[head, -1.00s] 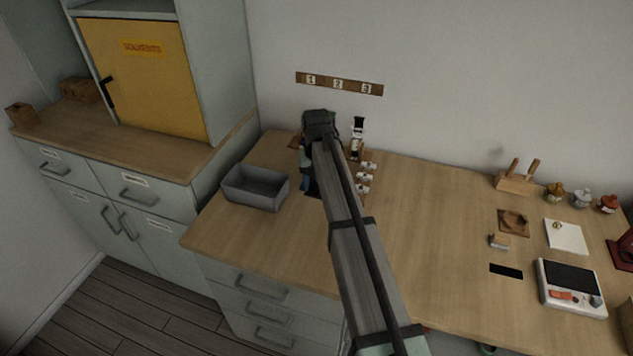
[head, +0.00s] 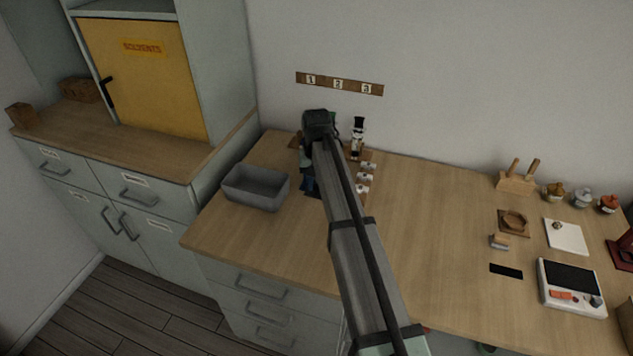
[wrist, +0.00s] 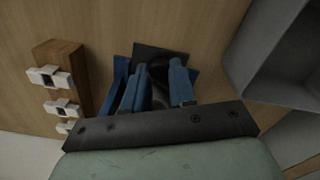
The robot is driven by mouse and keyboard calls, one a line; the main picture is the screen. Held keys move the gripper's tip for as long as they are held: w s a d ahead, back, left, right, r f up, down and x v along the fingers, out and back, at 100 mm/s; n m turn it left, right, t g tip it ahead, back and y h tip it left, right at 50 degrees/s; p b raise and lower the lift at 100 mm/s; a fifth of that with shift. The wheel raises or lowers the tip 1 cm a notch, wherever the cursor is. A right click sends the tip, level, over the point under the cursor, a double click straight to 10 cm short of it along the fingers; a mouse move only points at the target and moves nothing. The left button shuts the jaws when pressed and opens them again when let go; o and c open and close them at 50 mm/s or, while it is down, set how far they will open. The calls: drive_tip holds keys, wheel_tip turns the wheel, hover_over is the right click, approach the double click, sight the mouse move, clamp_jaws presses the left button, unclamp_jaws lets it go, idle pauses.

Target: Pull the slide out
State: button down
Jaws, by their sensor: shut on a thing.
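In the wrist view my gripper (wrist: 160,82) points down at the bench, with blue fingers on either side of a dark piece (wrist: 158,74). It is shut on this piece, whose shape is mostly hidden; I cannot tell for sure that it is the slide. A dark square plate (wrist: 148,52) lies beneath, and a further blue part (wrist: 119,72) shows just left of the fingers. In the head view my gripper (head: 310,187) is low over the bench, and my arm hides most of what it holds.
A wooden block with several white pieces (head: 366,178) stands right of my gripper; the block (wrist: 62,58) is at left in the wrist view. A grey bin (head: 255,188) is close on the left. A black-hatted figure (head: 358,135) stands behind. The bench's middle is clear.

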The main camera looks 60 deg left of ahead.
drive_tip(key=s+d, duration=0.6)
drive_tip(key=shift+s+d, duration=0.35)
drive_tip(key=shift+d, duration=0.05)
drive_tip(key=shift+a, duration=0.1)
drive_tip(key=c, duration=0.9)
unclamp_jaws()
drive_tip(key=shift+r, duration=0.1)
wheel_tip(320, 180, up, 14)
drive_tip(key=shift+f, duration=0.15)
